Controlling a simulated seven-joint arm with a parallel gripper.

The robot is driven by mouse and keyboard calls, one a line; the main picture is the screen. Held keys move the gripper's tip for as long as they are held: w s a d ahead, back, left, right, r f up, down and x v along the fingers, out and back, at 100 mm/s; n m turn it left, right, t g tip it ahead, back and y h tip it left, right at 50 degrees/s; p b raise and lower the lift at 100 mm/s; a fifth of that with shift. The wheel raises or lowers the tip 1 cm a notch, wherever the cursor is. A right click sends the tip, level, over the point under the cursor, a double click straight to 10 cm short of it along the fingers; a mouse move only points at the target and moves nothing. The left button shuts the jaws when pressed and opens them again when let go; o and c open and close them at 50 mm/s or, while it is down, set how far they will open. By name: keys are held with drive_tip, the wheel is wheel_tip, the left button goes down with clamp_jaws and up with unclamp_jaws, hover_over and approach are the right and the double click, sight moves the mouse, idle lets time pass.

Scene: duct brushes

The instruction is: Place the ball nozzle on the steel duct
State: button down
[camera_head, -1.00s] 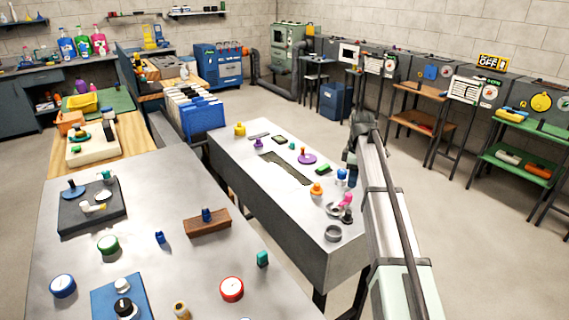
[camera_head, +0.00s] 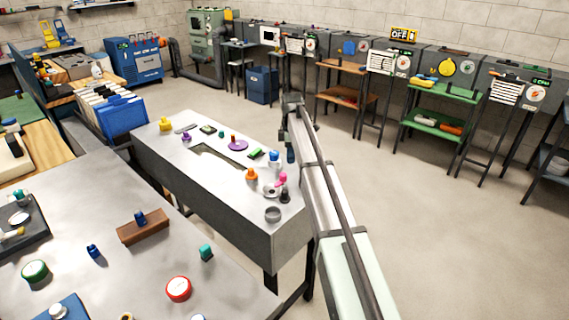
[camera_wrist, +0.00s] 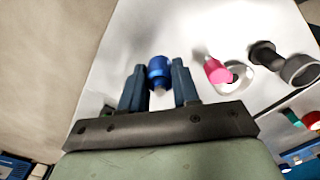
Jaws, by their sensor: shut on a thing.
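In the wrist view, my gripper (camera_wrist: 160,88) is shut on a blue rounded piece (camera_wrist: 159,68) with a pale tip, which looks like the ball nozzle. In the head view, my gripper (camera_head: 291,152) is at the far right edge of the long grey steel duct (camera_head: 215,205), which has a rectangular opening in its top. A blue piece (camera_head: 274,156) shows just left of the gripper there. I cannot tell whether it is the held one or whether it touches the duct.
A pink piece (camera_head: 282,179), a silver ring (camera_head: 270,191), a dark piece (camera_head: 285,196), a grey ring (camera_head: 273,214) and an orange piece (camera_head: 252,174) stand near the gripper. A purple disc (camera_head: 238,145) lies farther back.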

sight(290, 172)
drive_tip(key=shift+f, duration=2.3)
drive_tip(key=shift+f, duration=0.15)
drive_tip(key=c, duration=0.8)
unclamp_jaws()
wheel_tip(290, 172, up, 12)
drive_tip(key=shift+r, duration=0.15)
